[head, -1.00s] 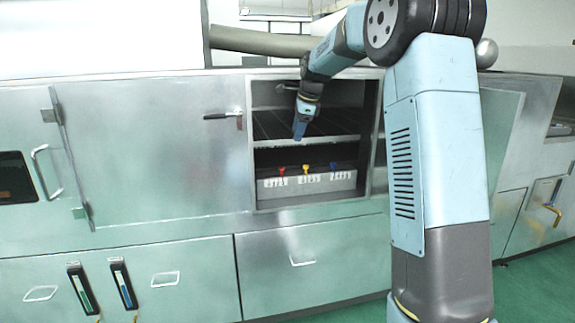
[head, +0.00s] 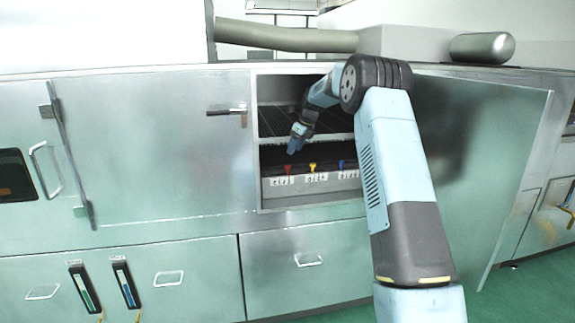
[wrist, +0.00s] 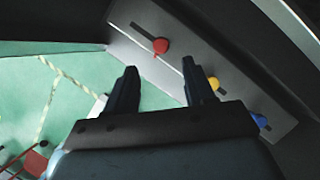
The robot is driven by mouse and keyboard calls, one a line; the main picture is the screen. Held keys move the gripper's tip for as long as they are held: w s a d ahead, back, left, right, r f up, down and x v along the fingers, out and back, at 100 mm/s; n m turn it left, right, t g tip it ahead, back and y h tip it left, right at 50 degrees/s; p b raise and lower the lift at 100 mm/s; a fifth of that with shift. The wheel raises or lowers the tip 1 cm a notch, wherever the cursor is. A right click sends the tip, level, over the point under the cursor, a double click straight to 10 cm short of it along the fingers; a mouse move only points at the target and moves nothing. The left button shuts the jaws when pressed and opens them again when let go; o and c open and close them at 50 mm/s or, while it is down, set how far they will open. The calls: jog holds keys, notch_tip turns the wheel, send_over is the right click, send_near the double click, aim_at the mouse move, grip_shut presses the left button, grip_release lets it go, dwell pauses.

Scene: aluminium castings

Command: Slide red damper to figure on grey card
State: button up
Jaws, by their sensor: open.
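The red damper (head: 287,168) is the leftmost of three coloured knobs on a grey panel inside the open cabinet bay. In the wrist view the red knob (wrist: 160,46) sits on a light slotted strip, ahead of the fingers. A grey card (head: 282,181) with figures too small to read lies below it in the head view. My gripper (head: 291,151) is above and close to the red knob, apart from it. In the wrist view my gripper (wrist: 163,84) has its fingers spread with nothing between them.
The yellow knob (head: 312,167) and blue knob (head: 341,164) stand to the right, the yellow one near my right finger in the wrist view. A shelf (head: 325,138) lies above the panel. An open door (head: 485,160) stands at right.

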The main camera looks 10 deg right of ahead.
aim_at(288, 166)
jog(key=x, duration=0.9)
jog(key=shift+d, duration=0.1)
jog(key=shift+c, duration=0.3)
grip_shut()
